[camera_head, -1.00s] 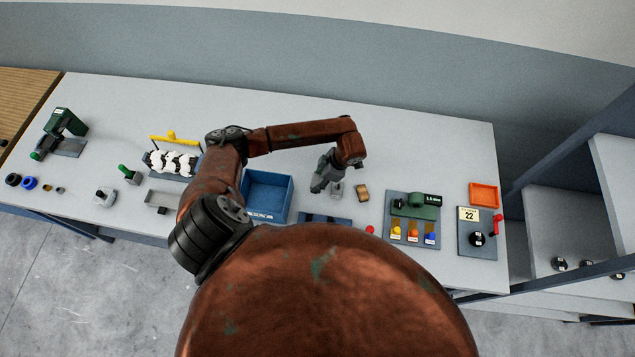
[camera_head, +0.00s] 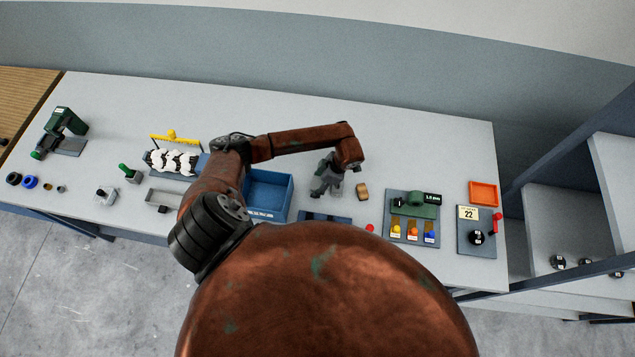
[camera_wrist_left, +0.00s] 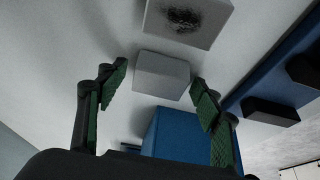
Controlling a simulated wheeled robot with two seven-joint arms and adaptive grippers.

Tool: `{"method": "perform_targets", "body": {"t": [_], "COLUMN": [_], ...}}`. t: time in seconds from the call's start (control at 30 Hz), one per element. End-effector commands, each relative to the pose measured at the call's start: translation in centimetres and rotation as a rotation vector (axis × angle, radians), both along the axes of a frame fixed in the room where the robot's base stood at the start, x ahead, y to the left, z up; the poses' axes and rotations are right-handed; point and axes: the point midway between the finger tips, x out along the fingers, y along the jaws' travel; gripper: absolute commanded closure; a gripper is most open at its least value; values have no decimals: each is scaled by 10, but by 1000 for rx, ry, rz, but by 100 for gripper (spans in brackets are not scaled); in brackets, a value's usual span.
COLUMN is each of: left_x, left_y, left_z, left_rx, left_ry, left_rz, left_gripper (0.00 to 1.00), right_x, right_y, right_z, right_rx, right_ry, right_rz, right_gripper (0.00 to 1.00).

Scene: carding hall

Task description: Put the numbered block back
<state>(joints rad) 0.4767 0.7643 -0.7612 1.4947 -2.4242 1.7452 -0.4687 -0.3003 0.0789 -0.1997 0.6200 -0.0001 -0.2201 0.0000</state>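My left gripper (camera_head: 323,189) is low over the bench, between the blue bin and a small tan block (camera_head: 362,192). In the left wrist view the left gripper (camera_wrist_left: 160,92) is open, its green-padded fingers apart. A plain pale grey block (camera_wrist_left: 162,75) shows between the fingertips, with no visible grip on it. A blue box-shaped thing (camera_wrist_left: 177,132) lies below it in that view. A larger grey piece with a dark patch (camera_wrist_left: 188,20) is beyond. I can read no number on any of these, so I cannot tell which is the numbered block. My right gripper is not in view.
The blue bin (camera_head: 287,196) stands left of the gripper. A dark blue board (camera_head: 312,217) lies at the front edge, partly behind my body. A panel with coloured knobs (camera_head: 394,207) and an orange tray (camera_head: 497,193) are right. The bench's back strip is clear.

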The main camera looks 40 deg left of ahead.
Motion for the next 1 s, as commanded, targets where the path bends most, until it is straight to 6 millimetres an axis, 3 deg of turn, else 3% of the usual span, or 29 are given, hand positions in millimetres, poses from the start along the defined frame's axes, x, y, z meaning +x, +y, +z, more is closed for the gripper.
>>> {"method": "perform_targets", "body": {"t": [0.37, 0.8, 1.0], "left_x": [3, 19, 22], "left_y": [-3, -32, -39], "left_z": [9, 88, 109], "left_rx": [-1, 0, 1], "left_ry": [-5, -4, 0], "left_rz": [-2, -2, 0], "left_gripper": [40, 40, 40], "right_x": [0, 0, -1], "right_y": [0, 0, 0], "right_z": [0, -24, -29], "right_rx": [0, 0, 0], "right_ry": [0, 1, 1], "right_rz": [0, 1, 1], "right_gripper": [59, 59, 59]}}
